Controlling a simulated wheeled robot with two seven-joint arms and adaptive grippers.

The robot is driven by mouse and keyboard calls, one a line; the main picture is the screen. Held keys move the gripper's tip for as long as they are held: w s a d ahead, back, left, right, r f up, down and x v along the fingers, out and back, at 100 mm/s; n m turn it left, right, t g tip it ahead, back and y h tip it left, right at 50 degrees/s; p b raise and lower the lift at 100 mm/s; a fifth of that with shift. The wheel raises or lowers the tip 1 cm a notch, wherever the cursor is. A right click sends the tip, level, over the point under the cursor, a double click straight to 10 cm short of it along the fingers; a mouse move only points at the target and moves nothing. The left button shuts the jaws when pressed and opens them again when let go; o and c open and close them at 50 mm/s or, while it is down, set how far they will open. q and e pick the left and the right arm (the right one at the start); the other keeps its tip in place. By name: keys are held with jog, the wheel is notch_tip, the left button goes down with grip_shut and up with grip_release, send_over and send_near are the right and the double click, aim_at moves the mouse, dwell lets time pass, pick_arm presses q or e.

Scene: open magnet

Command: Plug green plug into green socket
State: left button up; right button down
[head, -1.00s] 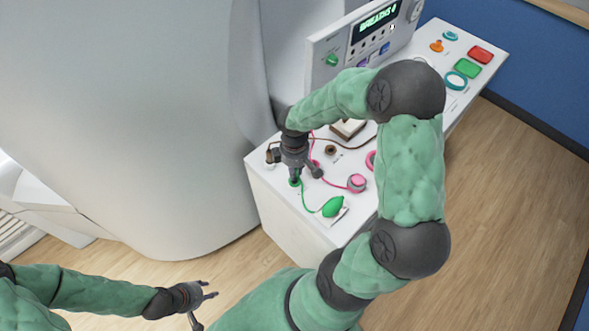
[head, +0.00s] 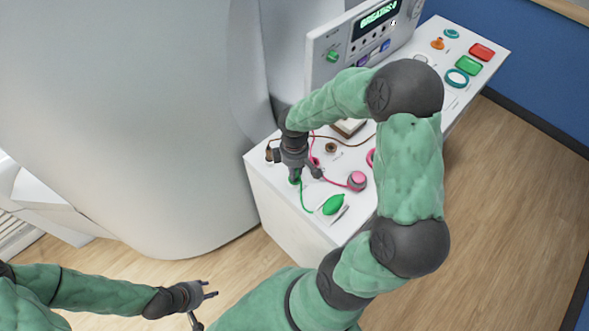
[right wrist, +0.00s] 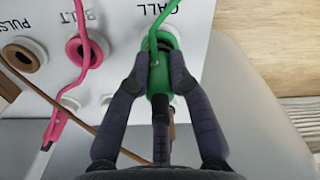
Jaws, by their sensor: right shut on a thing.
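The green plug (right wrist: 157,78) is between the fingers of my right gripper (right wrist: 154,76), which is shut on it, in the right wrist view. Its green cord rises from it past the panel marked CALL. The green socket (right wrist: 170,36) shows as a green rim just behind the plug's far end. The plug overlaps it, and I cannot tell how deep it sits. In the head view my right gripper (head: 306,174) points down at the green socket (head: 294,182), over the white console's near left corner. My left gripper (head: 203,306) is open and empty over the floor.
A green bulb (head: 334,204) on the cord lies on the white console (head: 275,208). A pink socket (right wrist: 86,50) with a pink cord and a brown socket (right wrist: 24,56) sit to the left in the wrist view. The large white machine (head: 160,120) stands close on the left.

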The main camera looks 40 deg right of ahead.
jog(key=shift+f+b, duration=0.45)
jog(key=shift+f, duration=0.2)
jog(key=c, duration=1)
grip_release()
jog(key=shift+c, duration=0.2)
jog(key=shift+r, duration=0.15)
notch_tip(320, 180, up, 12)
jog(key=shift+f, duration=0.15)
